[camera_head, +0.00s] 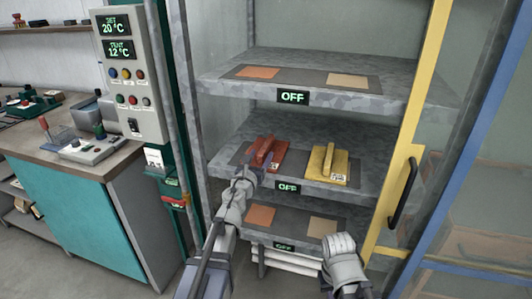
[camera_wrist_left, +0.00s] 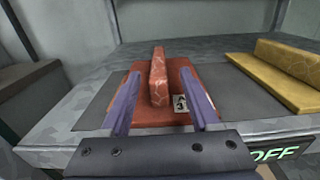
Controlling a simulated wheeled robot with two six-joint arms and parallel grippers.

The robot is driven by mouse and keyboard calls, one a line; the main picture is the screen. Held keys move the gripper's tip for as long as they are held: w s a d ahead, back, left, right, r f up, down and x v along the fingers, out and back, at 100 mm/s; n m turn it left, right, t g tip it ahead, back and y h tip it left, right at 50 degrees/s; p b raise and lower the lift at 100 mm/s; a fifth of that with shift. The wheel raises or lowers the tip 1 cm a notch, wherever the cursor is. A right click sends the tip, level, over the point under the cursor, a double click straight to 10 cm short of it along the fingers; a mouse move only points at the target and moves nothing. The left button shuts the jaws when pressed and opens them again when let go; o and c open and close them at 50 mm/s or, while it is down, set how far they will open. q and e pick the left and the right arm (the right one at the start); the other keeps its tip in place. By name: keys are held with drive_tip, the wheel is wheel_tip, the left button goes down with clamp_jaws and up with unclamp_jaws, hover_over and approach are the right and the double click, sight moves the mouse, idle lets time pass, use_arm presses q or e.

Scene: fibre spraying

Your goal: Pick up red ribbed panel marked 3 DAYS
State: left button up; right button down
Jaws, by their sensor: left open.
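The red panel (camera_head: 272,155) lies on the middle shelf (camera_head: 365,150) with its raised rib standing up. My left gripper (camera_head: 250,170) is at the front of this shelf, at the panel's near side. In the left wrist view, my left gripper (camera_wrist_left: 160,78) is open, one finger on each side of the rib, with gaps between. Part of the panel's front is hidden by the gripper.
A yellow panel (camera_head: 326,165) with a rib lies to the right on the same shelf. The upper shelf (camera_head: 395,85) is close above. A yellow door frame (camera_head: 405,150) with a black handle borders the right side. A control box (camera_head: 128,72) stands left.

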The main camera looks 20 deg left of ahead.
sight(264, 147)
use_arm(q)
drive_tip(key=w, duration=0.5)
drive_tip(key=shift+r, duration=0.2)
clamp_jaws()
idle(1.1)
